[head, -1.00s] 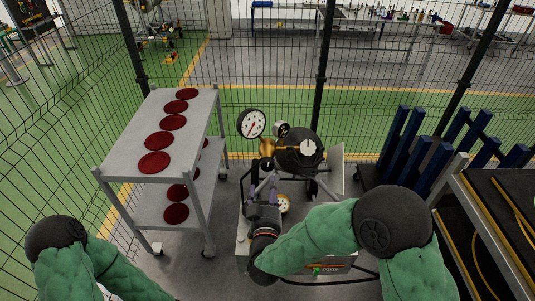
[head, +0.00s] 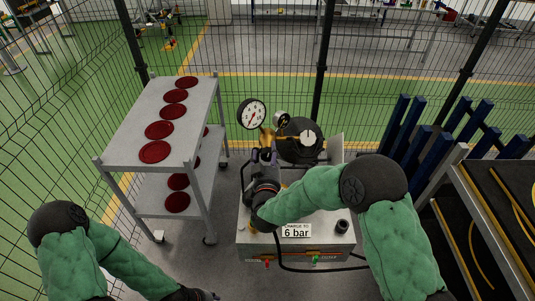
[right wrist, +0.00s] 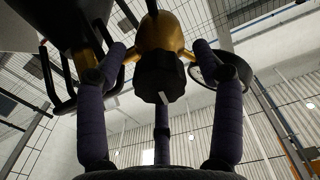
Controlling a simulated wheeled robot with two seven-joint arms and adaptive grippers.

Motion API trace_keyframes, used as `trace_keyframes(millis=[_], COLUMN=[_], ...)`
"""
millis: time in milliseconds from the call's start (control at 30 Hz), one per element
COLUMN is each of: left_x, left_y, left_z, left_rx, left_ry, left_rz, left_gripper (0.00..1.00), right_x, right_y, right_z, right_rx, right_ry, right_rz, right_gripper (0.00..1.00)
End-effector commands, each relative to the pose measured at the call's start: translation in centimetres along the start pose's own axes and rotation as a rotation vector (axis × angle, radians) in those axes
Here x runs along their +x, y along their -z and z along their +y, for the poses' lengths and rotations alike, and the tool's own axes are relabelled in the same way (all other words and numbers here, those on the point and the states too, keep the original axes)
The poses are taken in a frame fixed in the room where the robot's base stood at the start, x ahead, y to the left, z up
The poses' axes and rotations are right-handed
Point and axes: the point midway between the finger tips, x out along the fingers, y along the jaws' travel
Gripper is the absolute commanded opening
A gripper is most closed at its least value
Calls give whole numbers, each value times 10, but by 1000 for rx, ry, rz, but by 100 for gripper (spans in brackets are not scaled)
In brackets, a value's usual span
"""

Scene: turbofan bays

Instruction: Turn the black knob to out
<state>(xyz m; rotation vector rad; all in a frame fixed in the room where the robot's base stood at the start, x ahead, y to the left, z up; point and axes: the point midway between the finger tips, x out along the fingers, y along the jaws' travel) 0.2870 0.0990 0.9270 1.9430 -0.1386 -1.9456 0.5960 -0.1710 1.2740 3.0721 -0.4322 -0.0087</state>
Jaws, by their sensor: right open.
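A black knob (right wrist: 160,76) with a white mark sits on a brass fitting (right wrist: 162,34) in the right wrist view. My right gripper (right wrist: 160,62) is open, its purple fingers spread on both sides of the knob with gaps visible; a further finger stands below it. In the head view my right gripper (head: 265,157) is at the brass fitting (head: 267,137), where the knob is mostly hidden. My left gripper (head: 195,295) barely shows at the bottom edge, its fingers unclear.
A dial gauge (head: 252,113) and a round black part (head: 299,140) stand by the fitting. The grey box (head: 318,217) below carries a "6 bar" sign (head: 297,231) and another black knob (head: 342,226). A grey cart (head: 203,120) with red discs stands left; blue racks (head: 425,150) stand right.

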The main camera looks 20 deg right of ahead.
Motion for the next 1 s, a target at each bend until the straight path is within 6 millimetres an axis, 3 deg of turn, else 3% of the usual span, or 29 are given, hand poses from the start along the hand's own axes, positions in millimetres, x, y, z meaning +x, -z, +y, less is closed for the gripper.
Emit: trace_keyframes(millis=[300, 367, 500, 533, 733, 1000], left_x=[0, 0, 0, 0, 2, 11], left_y=[0, 0, 0, 0, 0, 0], left_z=[0, 0, 0, 0, -1, -4], left_rx=[0, 0, 0, 0, 0, 0], left_ry=[0, 0, 0, 0, 0, 0], left_rz=[0, 0, 0, 0, 0, 0], left_gripper=[40, 40, 40, 40, 40, 40], right_x=[3, 3, 3, 3, 3, 3], right_y=[0, 0, 0, 0, 0, 0], right_z=[0, 0, 0, 0, 0, 0], right_rx=[0, 0, 0, 0, -19, -172], right_ry=[0, 0, 0, 0, 0, 0], right_rz=[0, 0, 0, 0, 1, 1], right_gripper=[67, 53, 14, 11, 11, 11])
